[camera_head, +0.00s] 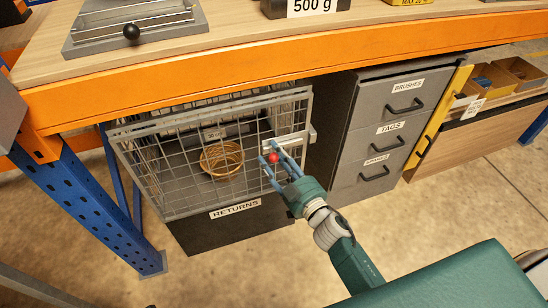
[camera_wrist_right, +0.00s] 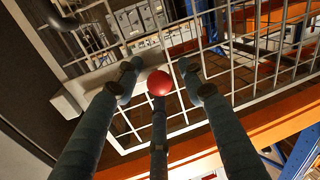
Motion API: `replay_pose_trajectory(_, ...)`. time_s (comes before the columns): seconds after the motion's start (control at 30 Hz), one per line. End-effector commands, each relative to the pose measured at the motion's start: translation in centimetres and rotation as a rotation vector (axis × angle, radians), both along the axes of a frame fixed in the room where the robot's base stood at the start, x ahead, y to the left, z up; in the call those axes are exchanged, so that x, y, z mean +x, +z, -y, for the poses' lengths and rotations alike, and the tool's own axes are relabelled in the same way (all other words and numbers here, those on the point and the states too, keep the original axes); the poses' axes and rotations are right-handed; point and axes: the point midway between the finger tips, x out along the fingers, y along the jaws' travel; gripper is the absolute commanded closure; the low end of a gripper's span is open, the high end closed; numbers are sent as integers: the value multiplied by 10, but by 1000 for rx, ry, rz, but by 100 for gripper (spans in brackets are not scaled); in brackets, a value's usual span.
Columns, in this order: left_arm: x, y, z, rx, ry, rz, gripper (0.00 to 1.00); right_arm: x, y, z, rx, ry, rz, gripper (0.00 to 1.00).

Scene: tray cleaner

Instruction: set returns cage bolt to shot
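The returns cage (camera_head: 165,190) is a grey wire cage under the workbench, with a "RETURNS" label below its front mesh. A pale bolt bar and plate (camera_head: 300,137) sit at the right side of its front; a pale bar also shows in the right wrist view (camera_wrist_right: 85,88). The red ball knob (camera_head: 273,157) is at the bolt. My right gripper (camera_head: 270,163) reaches it from the lower right. In the right wrist view its fingers are spread around the red knob (camera_wrist_right: 159,83), with gaps at left and right. Contact with the lower finger is unclear. My left gripper is not in view.
A wicker basket (camera_head: 222,158) is inside the cage. The orange bench edge (camera_head: 200,80) runs just above it. A grey drawer unit (camera_head: 385,130) stands to the right, and a blue rack leg (camera_head: 90,205) to the left. The floor in front is clear.

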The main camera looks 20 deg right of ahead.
Motion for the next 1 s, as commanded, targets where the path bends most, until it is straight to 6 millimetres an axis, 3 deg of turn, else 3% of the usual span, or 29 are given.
replay_pose_trajectory(0.27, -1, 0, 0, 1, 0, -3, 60, 1, 0, 0, 0, 0, -1, 62)
replay_pose_trajectory(0.47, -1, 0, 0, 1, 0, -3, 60, 1, 0, -1, 0, 0, 0, 100)
replay_pose_trajectory(0.7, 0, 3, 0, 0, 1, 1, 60, 1, 1, 4, -2, 1, 0, 100)
replay_pose_trajectory(1.0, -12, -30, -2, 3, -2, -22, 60, 3, 1, 43, -2, 0, 1, 100)
